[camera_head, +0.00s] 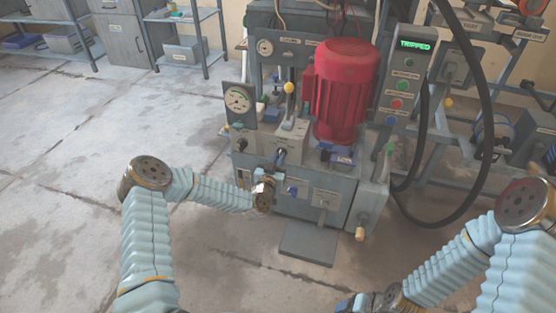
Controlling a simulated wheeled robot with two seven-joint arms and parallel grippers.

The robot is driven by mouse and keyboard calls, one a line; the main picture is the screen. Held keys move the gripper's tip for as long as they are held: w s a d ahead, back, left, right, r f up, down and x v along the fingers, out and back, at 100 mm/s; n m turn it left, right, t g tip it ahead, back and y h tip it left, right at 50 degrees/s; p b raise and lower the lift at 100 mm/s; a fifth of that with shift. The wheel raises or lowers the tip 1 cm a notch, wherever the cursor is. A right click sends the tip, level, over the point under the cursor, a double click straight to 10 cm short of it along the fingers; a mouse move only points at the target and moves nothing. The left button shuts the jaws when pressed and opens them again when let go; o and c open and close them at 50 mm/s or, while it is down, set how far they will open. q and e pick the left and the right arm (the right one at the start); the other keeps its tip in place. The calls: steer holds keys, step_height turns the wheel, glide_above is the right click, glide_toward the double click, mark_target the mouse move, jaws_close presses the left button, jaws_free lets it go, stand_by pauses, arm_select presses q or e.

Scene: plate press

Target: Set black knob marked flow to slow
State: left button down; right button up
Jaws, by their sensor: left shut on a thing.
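The press unit stands in the middle, with a light grey valve block on its front left. A small black knob (281,154) shows on this block's front; its marking and pointer are too small to read. My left gripper (277,164) reaches in from the left and is shut at the black knob, with its fingers partly hiding it. My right gripper (350,303) is low at the bottom edge, partly cut off, away from the press; its fingers do not show clearly.
A red motor (345,88) stands above the tank. A yellow-knobbed lever (289,88) rises behind the block, beside a pressure gauge (238,99). A control panel (404,80) reads TRIPPED. A black hose (487,120) loops at right. Floor at left is clear.

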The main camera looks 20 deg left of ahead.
arm_select(q)
steer(key=shift+a+f+n+b, duration=0.1)
steer(key=shift+n+b, duration=1.85)
steer(key=shift+n, duration=0.2)
steer(key=shift+a+f+n+b, duration=0.1)
steer(key=shift+n+b, duration=1.85)
steer(key=shift+n, duration=0.2)
steer(key=shift+r, duration=0.1)
steer(key=c, duration=1.1)
jaws_free()
steer(key=shift+c, duration=0.2)
steer(key=s, duration=1.3)
steer(key=shift+s+a, duration=0.2)
steer(key=shift+s, duration=0.2)
